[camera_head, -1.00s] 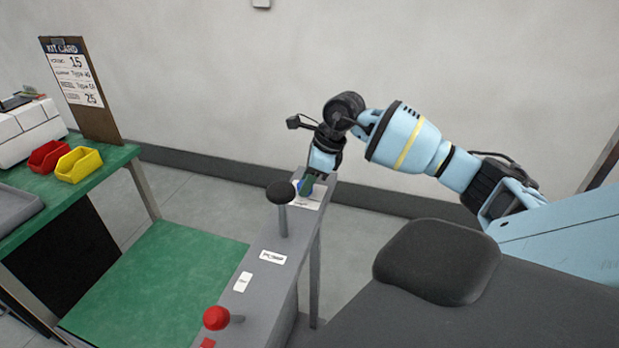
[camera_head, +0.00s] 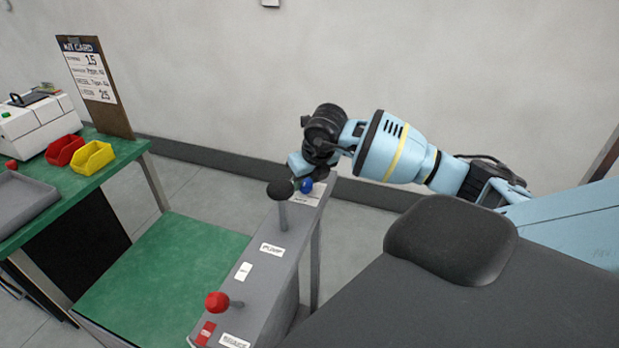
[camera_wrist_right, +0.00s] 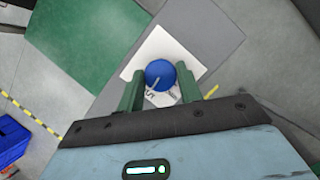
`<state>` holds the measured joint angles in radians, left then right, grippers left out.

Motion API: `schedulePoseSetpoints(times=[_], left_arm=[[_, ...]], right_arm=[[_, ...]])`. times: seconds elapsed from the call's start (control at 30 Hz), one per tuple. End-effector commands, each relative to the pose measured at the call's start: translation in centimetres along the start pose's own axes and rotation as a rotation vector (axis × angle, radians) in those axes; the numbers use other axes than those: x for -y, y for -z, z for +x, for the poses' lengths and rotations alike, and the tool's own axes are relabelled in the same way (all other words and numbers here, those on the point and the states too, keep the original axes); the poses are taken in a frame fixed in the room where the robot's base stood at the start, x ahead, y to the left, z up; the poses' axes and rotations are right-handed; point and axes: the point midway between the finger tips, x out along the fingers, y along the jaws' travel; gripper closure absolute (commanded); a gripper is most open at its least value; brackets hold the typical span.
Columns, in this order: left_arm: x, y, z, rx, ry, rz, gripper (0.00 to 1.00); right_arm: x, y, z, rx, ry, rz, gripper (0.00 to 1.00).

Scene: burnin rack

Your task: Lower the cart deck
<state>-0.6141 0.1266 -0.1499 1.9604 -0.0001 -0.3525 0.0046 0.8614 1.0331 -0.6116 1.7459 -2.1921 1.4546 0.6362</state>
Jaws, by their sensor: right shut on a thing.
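The green cart deck (camera_head: 165,265) lies flat at lower left, beside a grey control panel (camera_head: 262,268). A blue knob (camera_head: 306,185) sits on a white label at the panel's far end. My right gripper (camera_head: 299,184) is down at this knob. In the right wrist view the blue knob (camera_wrist_right: 160,74) has a pale line on it and sits between the two green fingers of my right gripper (camera_wrist_right: 160,92), which is shut on it. The label's text is partly hidden. My left gripper is not in view.
A black-topped lever (camera_head: 279,190) stands on the panel close to my right gripper. A red-knobbed lever (camera_head: 217,302) is at the near end. A green table (camera_head: 120,150) with red and yellow bins stands at left. A wall rises behind.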

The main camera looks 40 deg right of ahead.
Motion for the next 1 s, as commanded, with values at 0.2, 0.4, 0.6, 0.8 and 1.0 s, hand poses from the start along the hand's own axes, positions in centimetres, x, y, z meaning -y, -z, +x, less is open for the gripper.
schedulePoseSetpoints(times=[0.2,0.4,0.6,0.8,1.0], left_arm=[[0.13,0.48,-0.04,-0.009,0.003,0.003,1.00],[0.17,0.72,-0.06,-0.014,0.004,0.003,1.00],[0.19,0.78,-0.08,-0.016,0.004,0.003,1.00],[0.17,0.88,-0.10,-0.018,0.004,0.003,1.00],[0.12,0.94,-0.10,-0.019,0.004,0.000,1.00]], right_arm=[[-0.09,0.01,-0.04,-0.002,0.036,0.088,0.87],[-0.09,0.05,0.03,-0.003,0.051,0.124,0.87],[-0.09,0.06,0.08,-0.003,0.054,0.132,0.87],[-0.09,0.07,0.10,-0.004,0.054,0.132,0.87],[-0.09,0.06,0.09,-0.003,0.054,0.131,0.43]])
